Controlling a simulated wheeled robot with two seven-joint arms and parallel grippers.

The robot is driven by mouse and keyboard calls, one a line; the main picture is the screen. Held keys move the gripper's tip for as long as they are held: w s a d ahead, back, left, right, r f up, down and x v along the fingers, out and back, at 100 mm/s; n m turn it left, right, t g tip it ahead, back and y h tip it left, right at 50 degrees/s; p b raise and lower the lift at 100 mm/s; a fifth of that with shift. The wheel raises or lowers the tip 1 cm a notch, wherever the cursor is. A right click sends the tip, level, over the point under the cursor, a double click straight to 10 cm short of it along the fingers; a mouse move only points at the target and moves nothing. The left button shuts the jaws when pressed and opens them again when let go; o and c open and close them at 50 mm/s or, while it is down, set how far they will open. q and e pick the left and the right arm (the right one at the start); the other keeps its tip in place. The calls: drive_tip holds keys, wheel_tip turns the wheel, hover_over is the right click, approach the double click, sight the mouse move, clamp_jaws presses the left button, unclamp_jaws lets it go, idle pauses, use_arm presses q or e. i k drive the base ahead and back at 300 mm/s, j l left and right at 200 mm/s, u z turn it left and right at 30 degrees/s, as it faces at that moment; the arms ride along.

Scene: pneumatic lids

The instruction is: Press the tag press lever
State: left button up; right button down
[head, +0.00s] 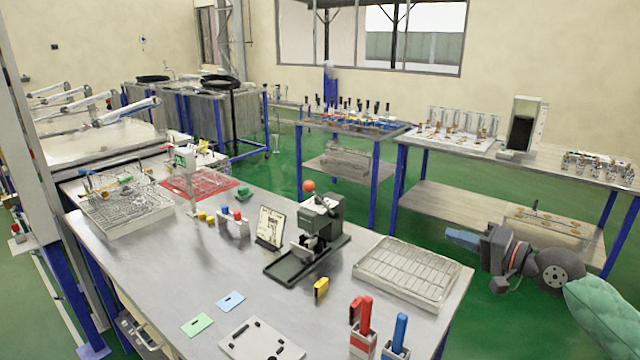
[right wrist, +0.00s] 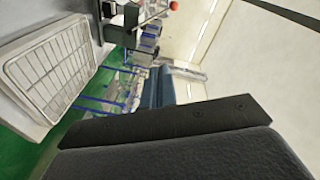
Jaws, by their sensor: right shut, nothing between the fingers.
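The tag press (head: 318,228) is a dark green machine standing on a dark base plate on the near steel table. Its lever ends in an orange-red ball knob (head: 309,186), raised above the press head. In the right wrist view the knob (right wrist: 174,5) shows at the top edge, and part of the press (right wrist: 122,18) is beside it. My right gripper (head: 452,235) is off the table's right edge, to the right of the press and clear of it. Its blue fingers (right wrist: 158,88) are shut and empty. My left gripper is not in view.
A wire-grid tray (head: 408,272) lies between the press and my right gripper. A yellow block (head: 321,290) stands in front of the press, with red and blue handled pieces (head: 401,335) nearer. A framed card (head: 270,227) stands left of it. The space above the press looks clear.

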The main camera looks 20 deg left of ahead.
sight(308, 185)
drive_tip(key=i+j, duration=0.15)
drive_tip(key=j, duration=0.15)
drive_tip(key=i+j, duration=0.1)
drive_tip(key=j, duration=0.25)
drive_tip(key=i+j, duration=0.15)
drive_tip(key=j, duration=0.15)
drive_tip(key=i+j, duration=0.1)
drive_tip(key=j, duration=0.25)
